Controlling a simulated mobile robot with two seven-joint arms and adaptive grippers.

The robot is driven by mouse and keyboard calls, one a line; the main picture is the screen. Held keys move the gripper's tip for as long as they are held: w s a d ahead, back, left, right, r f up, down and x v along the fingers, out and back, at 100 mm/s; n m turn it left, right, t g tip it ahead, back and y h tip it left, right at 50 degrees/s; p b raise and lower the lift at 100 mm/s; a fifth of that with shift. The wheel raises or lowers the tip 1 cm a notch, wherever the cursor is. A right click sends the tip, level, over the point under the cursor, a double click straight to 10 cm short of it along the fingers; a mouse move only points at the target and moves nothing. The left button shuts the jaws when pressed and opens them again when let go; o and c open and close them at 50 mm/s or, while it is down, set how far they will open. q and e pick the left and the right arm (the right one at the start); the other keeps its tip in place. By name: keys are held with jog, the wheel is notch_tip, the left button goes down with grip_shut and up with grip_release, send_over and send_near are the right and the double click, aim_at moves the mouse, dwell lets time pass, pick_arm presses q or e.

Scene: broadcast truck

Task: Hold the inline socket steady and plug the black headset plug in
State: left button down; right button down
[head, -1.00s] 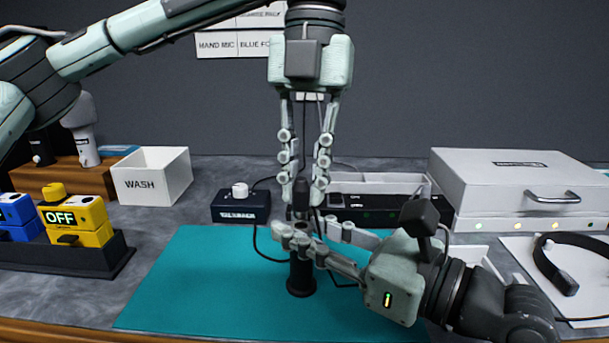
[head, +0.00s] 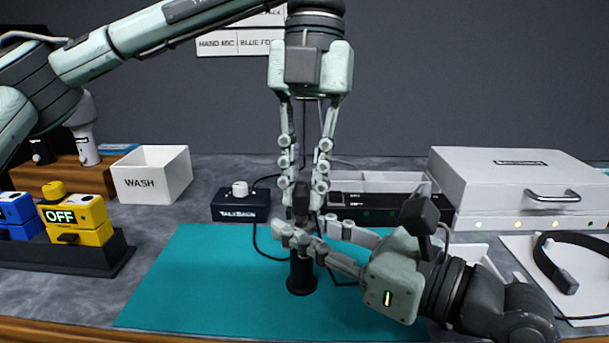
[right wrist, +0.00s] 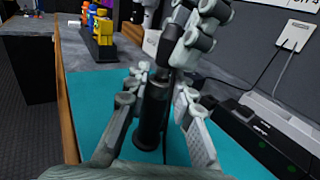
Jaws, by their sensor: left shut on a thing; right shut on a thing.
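The black headset plug (head: 301,198) is upright between the fingertips of my left gripper (head: 303,190), which reaches down from above and is shut on it. The inline socket (head: 301,275), a black upright cylinder with a wider foot, stands on the teal mat (head: 205,285). My right gripper (head: 303,240) comes in from the right and is shut around the socket's upper part. The plug is directly above the socket and roughly in line with it. In the right wrist view the plug (right wrist: 167,46) is close above the socket (right wrist: 152,115); fingers partly hide the joint, so I cannot tell whether they touch.
A black talkback box (head: 240,207) and a black unit with small lights (head: 385,210) stand behind the mat. A white WASH bin (head: 150,176) is at left, a white case (head: 515,185) and headset (head: 560,265) at right. The mat's left part is clear.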

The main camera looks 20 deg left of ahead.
pick_arm(q)
jog(key=shift+f, duration=0.65)
jog(key=c, duration=1.4)
grip_release()
jog(key=shift+o, duration=0.2)
jog(key=v, duration=1.2)
jog(key=shift+c, duration=0.6)
